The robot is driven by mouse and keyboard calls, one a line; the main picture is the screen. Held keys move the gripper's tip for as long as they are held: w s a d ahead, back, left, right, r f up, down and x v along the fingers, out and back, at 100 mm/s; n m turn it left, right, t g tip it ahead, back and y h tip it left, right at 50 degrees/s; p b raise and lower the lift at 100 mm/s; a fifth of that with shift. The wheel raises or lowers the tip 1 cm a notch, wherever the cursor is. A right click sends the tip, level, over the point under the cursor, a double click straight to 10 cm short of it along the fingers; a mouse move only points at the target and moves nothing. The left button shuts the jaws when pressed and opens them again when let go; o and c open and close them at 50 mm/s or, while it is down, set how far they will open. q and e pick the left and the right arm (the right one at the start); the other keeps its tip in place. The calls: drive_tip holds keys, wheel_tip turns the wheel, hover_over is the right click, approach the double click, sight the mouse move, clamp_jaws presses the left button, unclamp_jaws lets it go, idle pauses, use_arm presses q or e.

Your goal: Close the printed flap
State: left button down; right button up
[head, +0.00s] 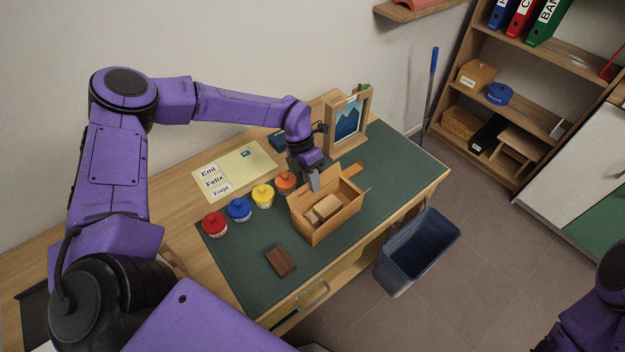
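An open cardboard box (332,225) stands on the green desk mat, with smaller brown blocks (323,208) inside it. A flap (352,171) sticks up and outward at its far right corner, and a narrow flap edge shows at the right side. I cannot make out print on any flap. My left gripper (315,185) points down at the box's far left edge, close to the rim. Its fingers look close together, but their gap and any contact are unclear. My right gripper is out of view; part of my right arm shows at lower right.
Red, blue, yellow and orange pots (239,210) line the mat's left side. A dark brown block (281,261) lies in front. A framed picture (347,120) stands behind the box. A blue bin (418,252) stands beside the desk. The mat's right part is clear.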

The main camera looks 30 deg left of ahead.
use_arm(q)
drive_tip(key=shift+r, duration=0.1)
idle(0.3)
drive_tip(key=shift+d+y, duration=0.15)
drive_tip(key=shift+y, duration=0.35)
drive_tip(key=shift+s+d+r+t+y, duration=0.1)
drive_tip(key=shift+d+t+y, duration=0.15)
drive_tip(key=shift+y, duration=0.2)
drive_tip(key=shift+s+d+t+y, duration=0.1)
drive_tip(key=shift+t+y, duration=0.25)
drive_tip(key=shift+y, duration=0.1)
drive_tip(key=shift+s+d+t+y+b, duration=0.1)
drive_tip(key=shift+d+t+y+b, duration=0.2)
drive_tip(key=shift+y, duration=0.65)
drive_tip(key=shift+s+d+t+y+b, duration=0.1)
drive_tip(key=shift+d+t+y+b, duration=0.15)
drive_tip(key=shift+y, duration=0.7)
drive_tip(key=c, duration=1.3)
unclamp_jaws()
drive_tip(key=shift+c, duration=0.2)
drive_tip(key=b+v, duration=0.1)
drive_tip(key=v, duration=0.9)
drive_tip(key=shift+d+r+b, duration=0.15)
drive_tip(key=shift+b, duration=0.15)
